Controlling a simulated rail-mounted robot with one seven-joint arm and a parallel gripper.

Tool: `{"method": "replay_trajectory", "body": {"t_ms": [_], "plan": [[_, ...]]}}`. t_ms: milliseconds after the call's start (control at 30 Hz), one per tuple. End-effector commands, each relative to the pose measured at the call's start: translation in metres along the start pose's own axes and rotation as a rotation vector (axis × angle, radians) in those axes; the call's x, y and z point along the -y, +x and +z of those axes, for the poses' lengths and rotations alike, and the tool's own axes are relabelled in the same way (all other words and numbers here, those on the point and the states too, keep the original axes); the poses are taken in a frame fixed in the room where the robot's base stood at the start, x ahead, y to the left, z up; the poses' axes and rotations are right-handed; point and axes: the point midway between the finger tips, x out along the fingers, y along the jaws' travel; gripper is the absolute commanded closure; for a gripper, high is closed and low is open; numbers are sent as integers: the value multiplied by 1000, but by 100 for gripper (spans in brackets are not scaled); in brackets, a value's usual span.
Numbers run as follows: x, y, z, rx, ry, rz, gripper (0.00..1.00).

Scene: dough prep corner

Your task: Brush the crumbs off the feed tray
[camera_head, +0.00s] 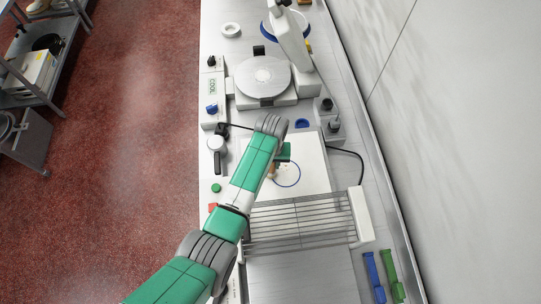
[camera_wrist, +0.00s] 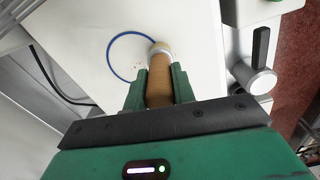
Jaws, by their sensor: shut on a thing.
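The feed tray (camera_head: 312,150) is a flat white surface with a blue ring outline (camera_head: 298,181) in the head view. The tray (camera_wrist: 85,35) and ring (camera_wrist: 112,50) also show in the wrist view. My gripper (camera_head: 274,165) is over the tray, its fingers partly hidden by my arm. In the wrist view my gripper (camera_wrist: 159,75) is shut on a brush with a brown, round handle (camera_wrist: 159,88) and a pale end (camera_wrist: 159,48). The brush end is at the ring's edge; contact with the tray cannot be told. Tiny dark specks, perhaps crumbs (camera_wrist: 142,55), lie beside it.
A wire rack (camera_head: 300,222) lies in front of the tray. A machine with a round plate (camera_head: 263,77) stands behind it. A black-handled metal part (camera_head: 216,147) is at the left. A black cable (camera_head: 352,156) runs along the right. Blue (camera_head: 374,275) and green (camera_head: 392,275) tools lie front right.

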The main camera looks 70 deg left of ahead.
Motion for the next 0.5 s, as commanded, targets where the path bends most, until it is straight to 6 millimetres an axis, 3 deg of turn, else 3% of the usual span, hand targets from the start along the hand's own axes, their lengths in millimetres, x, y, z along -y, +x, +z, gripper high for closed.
{"method": "replay_trajectory", "body": {"t_ms": [33,500], "plan": [[-1,-16,-2,-7,0,3,100],[-5,-52,0,-7,9,2,100]]}}
